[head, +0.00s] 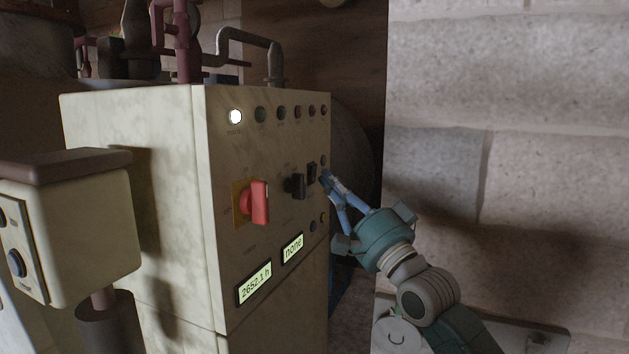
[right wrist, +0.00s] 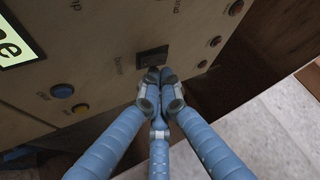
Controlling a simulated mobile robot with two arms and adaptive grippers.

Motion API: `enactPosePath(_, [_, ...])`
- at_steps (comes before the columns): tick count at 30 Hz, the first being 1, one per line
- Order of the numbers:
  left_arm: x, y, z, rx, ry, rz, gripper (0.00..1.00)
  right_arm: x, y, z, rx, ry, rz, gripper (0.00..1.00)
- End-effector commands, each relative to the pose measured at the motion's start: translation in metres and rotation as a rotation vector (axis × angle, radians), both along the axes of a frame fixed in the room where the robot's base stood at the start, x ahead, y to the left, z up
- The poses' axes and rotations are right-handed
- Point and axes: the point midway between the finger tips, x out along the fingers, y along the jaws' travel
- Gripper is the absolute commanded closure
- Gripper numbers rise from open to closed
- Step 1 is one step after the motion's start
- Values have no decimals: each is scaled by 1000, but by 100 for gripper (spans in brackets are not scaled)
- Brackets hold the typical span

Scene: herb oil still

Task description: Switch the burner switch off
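The burner switch (head: 311,172) is a small black rocker on the front of the cream control cabinet (head: 130,130). In the right wrist view the switch (right wrist: 152,57) sits just beyond the fingertips, with small lettering that looks like "burner" beside it. My right gripper (head: 325,178) has its fingers brought together, with nothing between them. In the right wrist view its tips (right wrist: 159,76) are at the switch's near edge and partly cover it. I cannot tell whether they touch it, or which way the rocker is tipped. My left gripper is not in view.
A black knob (head: 296,186) and a red rotary handle (head: 258,202) stick out left of the switch. A lit white lamp (head: 235,117) heads the row of indicators above. Two displays (head: 254,284) sit below. A stone wall (head: 510,120) stands at the right.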

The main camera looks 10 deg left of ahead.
Motion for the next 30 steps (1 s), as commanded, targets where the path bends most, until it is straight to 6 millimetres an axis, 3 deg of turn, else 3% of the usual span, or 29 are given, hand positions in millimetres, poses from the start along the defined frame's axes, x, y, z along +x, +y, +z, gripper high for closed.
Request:
enactPosePath(14, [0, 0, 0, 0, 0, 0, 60, -2, -8, 1, -1, 0, -2, 100])
enactPosePath(30, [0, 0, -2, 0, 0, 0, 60, -17, -51, 6, 0, 1, 0, 100])
